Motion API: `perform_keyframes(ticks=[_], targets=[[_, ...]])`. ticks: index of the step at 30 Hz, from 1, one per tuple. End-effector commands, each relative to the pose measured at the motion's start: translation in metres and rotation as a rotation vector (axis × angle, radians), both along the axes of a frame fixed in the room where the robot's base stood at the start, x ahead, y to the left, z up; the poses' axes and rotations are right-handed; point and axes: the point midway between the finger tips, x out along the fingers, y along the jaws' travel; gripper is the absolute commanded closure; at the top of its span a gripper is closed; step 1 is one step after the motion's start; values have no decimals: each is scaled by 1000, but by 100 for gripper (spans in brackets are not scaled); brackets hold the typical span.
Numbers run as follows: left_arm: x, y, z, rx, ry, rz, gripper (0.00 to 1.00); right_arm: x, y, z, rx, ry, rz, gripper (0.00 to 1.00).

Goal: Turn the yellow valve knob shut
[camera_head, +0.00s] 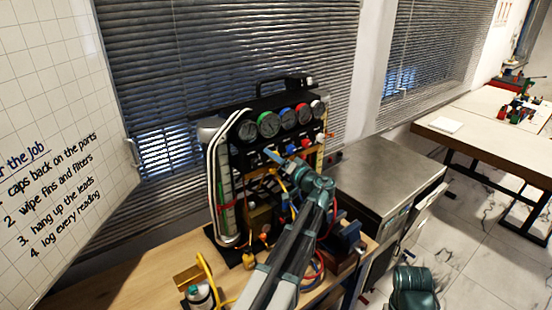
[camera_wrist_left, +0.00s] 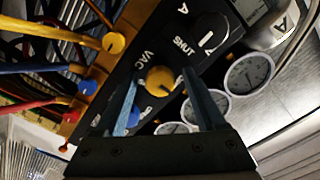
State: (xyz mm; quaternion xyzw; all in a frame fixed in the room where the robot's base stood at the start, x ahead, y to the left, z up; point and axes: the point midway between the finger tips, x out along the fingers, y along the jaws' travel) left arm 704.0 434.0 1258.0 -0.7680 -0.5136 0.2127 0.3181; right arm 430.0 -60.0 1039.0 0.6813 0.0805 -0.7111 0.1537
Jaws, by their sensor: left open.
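The yellow valve knob (camera_wrist_left: 160,79) sits on the black panel of the gauge rig in the left wrist view, next to the lettering VAC and SHUT. My left gripper (camera_wrist_left: 159,80) is open, with one blue finger on each side of the knob; I cannot tell whether they touch it. In the head view my left gripper (camera_head: 273,156) reaches the front of the gauge rig (camera_head: 278,104) below the gauges. The yellow knob cannot be made out there behind the gripper and arm. My right gripper is not in view.
A blue knob (camera_wrist_left: 133,118) is close to one finger, and a large black knob (camera_wrist_left: 211,31) lies beyond the yellow one. Several hoses and a yellow fitting (camera_wrist_left: 114,43) crowd the left. A steel-topped cabinet (camera_head: 385,175) stands right of the wooden bench (camera_head: 160,262).

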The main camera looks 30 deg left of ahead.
Motion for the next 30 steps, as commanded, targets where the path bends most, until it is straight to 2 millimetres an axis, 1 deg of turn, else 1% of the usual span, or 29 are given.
perform_keyframes(ticks=[8, 9, 11, 12, 14, 18, 20, 21, 30], targets=[[1, 1, 0, 0, 0, 0, 28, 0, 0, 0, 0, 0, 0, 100], [1, 1, 0, 0, 0, 0, 32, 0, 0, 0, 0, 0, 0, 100], [1, 1, 0, 0, 0, 0, 42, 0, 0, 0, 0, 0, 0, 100], [1, 1, 0, 0, 0, 0, 50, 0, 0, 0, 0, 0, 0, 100], [1, 1, 0, 0, 0, 0, 60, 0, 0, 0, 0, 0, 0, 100], [1, 1, 0, -1, 0, -1, 86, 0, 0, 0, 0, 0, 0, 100], [1, 1, 0, -1, 0, -1, 96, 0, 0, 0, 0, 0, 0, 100], [1, 1, 0, -1, 0, -1, 100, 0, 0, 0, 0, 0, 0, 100], [1, 1, 0, 9, 24, -1, 100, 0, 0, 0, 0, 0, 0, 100]])
